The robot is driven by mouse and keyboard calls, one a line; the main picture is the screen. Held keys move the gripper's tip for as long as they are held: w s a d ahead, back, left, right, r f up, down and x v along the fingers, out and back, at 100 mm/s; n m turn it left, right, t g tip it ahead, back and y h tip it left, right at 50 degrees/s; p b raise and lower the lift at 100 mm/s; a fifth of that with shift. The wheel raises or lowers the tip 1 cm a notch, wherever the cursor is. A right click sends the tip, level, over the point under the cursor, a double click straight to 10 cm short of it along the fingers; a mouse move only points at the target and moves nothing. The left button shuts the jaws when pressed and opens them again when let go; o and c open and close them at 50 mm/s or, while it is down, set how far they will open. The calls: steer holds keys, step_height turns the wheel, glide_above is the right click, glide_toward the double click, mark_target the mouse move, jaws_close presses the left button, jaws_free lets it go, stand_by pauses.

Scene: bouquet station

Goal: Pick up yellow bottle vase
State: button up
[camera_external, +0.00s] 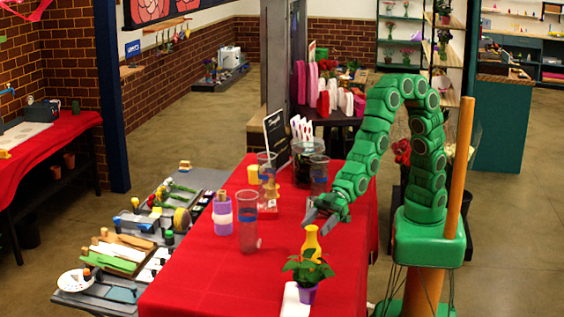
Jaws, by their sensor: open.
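The yellow bottle vase (311,244) stands upright on the red-covered table (215,277), near the table's right side. A plant with green leaves in a purple pot (307,293) stands in front of it and hides its lower part. My gripper (322,217) hangs at the end of my green arm, just above and slightly right of the vase's neck. Its jaws are open and nothing shows between them. I cannot tell whether a fingertip touches the vase's top.
Clear cups (248,222) and a purple-wrapped roll (222,215) stand left of the vase. A small blackboard (277,138) and a dark glass container (302,160) stand at the back. A white item (292,303) lies beside the pot. The table's front left is clear.

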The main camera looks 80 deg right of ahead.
steer(key=x, duration=0.2)
steer(key=shift+w+a+f, duration=0.15)
steer(key=shift+w+a, duration=0.05)
steer(key=shift+a, duration=0.1)
jaws_close()
stand_by(0.3)
